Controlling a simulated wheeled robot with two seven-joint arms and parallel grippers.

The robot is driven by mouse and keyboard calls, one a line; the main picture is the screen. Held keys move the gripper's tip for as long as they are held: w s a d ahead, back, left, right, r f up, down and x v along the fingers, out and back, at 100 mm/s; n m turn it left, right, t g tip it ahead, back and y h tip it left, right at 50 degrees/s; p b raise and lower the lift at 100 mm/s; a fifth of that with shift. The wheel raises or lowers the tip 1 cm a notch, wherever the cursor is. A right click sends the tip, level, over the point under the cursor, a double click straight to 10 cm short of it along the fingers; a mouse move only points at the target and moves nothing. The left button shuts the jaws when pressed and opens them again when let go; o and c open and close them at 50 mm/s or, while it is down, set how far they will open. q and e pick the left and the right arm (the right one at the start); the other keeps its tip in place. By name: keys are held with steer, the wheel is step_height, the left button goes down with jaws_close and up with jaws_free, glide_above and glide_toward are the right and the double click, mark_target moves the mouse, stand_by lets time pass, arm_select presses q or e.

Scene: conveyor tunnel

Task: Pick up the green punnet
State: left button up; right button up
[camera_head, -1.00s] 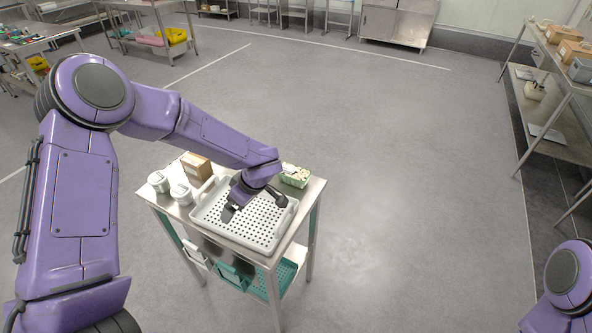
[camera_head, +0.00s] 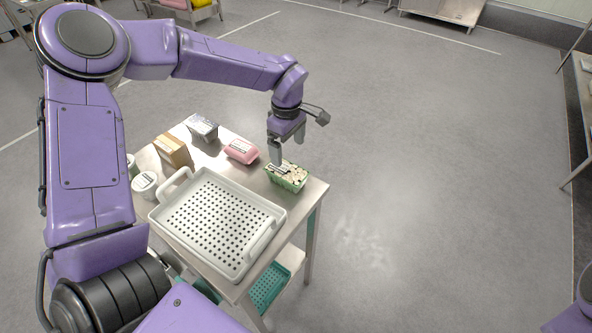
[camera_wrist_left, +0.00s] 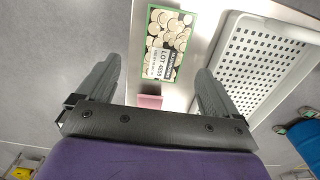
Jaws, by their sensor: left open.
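The green punnet (camera_head: 287,177) sits on the far right corner of the small metal table, filled with pale round pieces and bearing a white label. In the left wrist view, the punnet (camera_wrist_left: 168,43) lies ahead, between the lines of the two fingers. My left gripper (camera_head: 288,150) is open and empty, pointing down just above the punnet; its fingers (camera_wrist_left: 157,78) stand apart in the wrist view. I see no contact with the punnet. My right gripper is out of view; only a piece of purple arm shows at the lower right.
A white perforated tray (camera_head: 172,190) fills the table's near part. A pink pack (camera_head: 241,151), a grey-white tub (camera_head: 202,127), a brown box (camera_head: 173,150) and a white-lidded jar (camera_head: 145,184) stand around it. A teal basket (camera_head: 268,288) is below. Floor to the right is clear.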

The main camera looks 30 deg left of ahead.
mark_target(286, 170)
arm_select(q)
steer(key=f, duration=0.1)
steer(key=s+f, duration=0.1)
steer(key=f, duration=0.1)
steer(key=shift+s+f+p, duration=0.2)
steer(key=shift+f+p, duration=0.05)
steer(key=shift+p, duration=0.1)
steer(key=f, duration=0.1)
steer(key=f+p, duration=0.1)
steer(key=f, duration=0.1)
steer(key=f+p, duration=0.1)
steer(key=f, duration=0.1)
steer(key=shift+w+a+f, duration=0.15)
steer(key=shift+w+f, duration=0.05)
steer(key=shift+w, duration=0.15)
steer(key=shift+f, duration=0.2)
steer(key=shift+s, duration=0.15)
steer(key=shift+c, duration=0.2)
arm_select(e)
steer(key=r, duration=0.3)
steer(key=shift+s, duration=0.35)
arm_select(q)
steer(key=c, duration=0.9)
